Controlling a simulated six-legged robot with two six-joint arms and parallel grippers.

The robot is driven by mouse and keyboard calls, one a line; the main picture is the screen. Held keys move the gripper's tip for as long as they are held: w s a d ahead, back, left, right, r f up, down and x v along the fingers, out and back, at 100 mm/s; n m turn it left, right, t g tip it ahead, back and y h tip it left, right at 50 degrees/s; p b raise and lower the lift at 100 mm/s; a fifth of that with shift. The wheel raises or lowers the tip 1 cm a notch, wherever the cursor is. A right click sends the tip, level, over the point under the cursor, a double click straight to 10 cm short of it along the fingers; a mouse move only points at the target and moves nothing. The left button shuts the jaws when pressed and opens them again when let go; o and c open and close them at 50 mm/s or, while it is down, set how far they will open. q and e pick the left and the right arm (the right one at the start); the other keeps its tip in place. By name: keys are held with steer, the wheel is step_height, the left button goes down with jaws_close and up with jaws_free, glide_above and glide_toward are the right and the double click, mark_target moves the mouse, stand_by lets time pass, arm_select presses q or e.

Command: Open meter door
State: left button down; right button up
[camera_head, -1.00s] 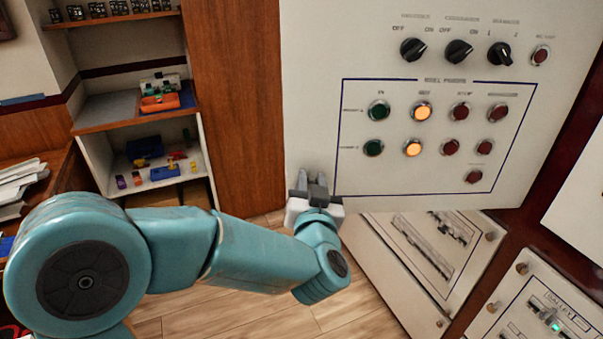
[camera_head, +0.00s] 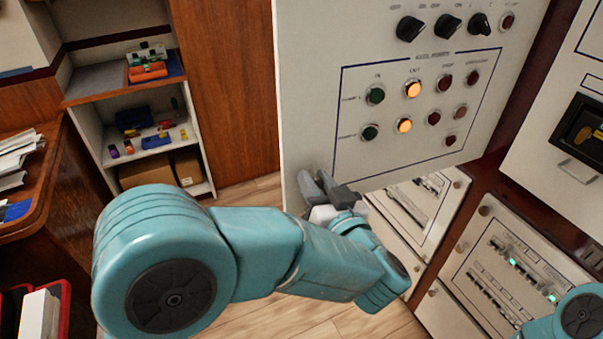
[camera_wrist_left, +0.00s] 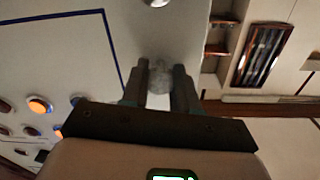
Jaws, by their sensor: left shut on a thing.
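The meter door (camera_head: 310,100) is the large white panel with dark rotary switches and lit orange, green and red buttons in the head view. It stands out at an angle from the cabinet wall. My left gripper (camera_head: 320,182) is at its lower left corner. In the left wrist view, the fingers of my left gripper (camera_wrist_left: 159,75) are shut on a small grey round knob (camera_wrist_left: 159,82) on the door face, near its edge. The fingers partly hide the knob. Part of my right arm shows at the lower right of the head view; its gripper is out of frame.
A wooden shelf unit (camera_head: 95,98) with small coloured parts stands behind at left. A desk (camera_head: 58,170) with papers is at the far left. White breaker panels (camera_head: 470,260) line the wall at right. Bare wooden floor (camera_head: 270,318) lies below my left arm.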

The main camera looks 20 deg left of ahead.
arm_select(q)
steer(key=shift+s+d+y, duration=0.3)
steer(key=shift+s+d, duration=0.25)
arm_select(e)
steer(key=shift+s+r, duration=0.2)
steer(key=shift+s, duration=0.1)
arm_select(q)
steer(key=c, duration=0.8)
jaws_free()
steer(key=shift+c, duration=0.2)
arm_select(e)
steer(key=shift+w, duration=0.15)
